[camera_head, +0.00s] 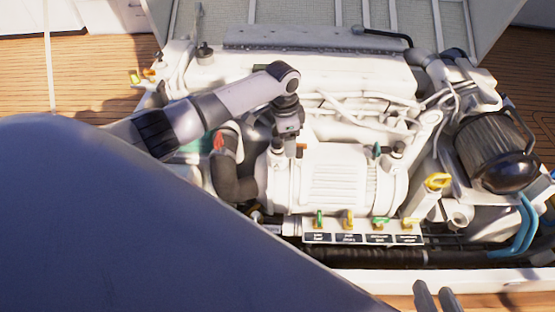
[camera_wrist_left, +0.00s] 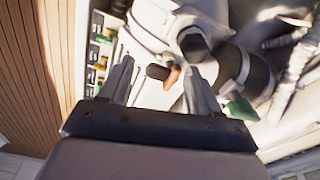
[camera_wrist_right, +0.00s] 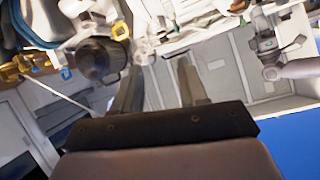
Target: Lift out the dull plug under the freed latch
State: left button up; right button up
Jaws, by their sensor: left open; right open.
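In the left wrist view a short dark cylinder (camera_wrist_left: 156,72), apparently the plug, lies between my left fingers, nearer the left one. An orange-brown lever (camera_wrist_left: 173,76), probably its latch, touches or overlaps its right end; I cannot tell which. My left gripper (camera_wrist_left: 160,82) is open and empty. In the head view my left gripper (camera_head: 289,150) points down at the left end of the white ribbed cover (camera_head: 335,180), hiding the plug or blending with it. My right gripper (camera_head: 437,294) is open and empty at the bottom edge, clear of the engine.
A dark bent hose (camera_head: 228,172) with a red clip (camera_head: 219,142) stands left of the cover. A labelled panel (camera_head: 362,238) with several coloured handles runs along the front. A yellow handle (camera_head: 438,181) and a black filter (camera_head: 493,150) are at the right. Pipes crowd the back.

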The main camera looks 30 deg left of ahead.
aim_at(277, 140)
pick_arm(q)
jog(key=shift+g, duration=0.5)
jog(key=a, duration=0.1)
jog(key=a+r+b, duration=0.1)
jog(key=w+a+r+b, duration=0.1)
jog(key=shift+a, duration=0.55)
jog(key=shift+w+f+b, duration=0.15)
jog(key=shift+f+b, duration=0.85)
jog(key=shift+f, duration=0.35)
notch_tip(277, 140, down, 4)
jog(key=shift+w+a+r+b, duration=0.15)
jog(key=shift+r+b, duration=0.1)
jog(key=shift+b, duration=0.8)
jog(key=shift+f, duration=0.25)
jog(key=shift+r, duration=0.1)
pick_arm(e)
jog(key=shift+w+a+f+t+y, duration=0.2)
jog(key=shift+a+f+t+y, duration=0.2)
jog(key=shift+a+f+y, duration=0.55)
pick_arm(q)
grip_shut()
pick_arm(e)
jog(key=shift+a+f, duration=0.1)
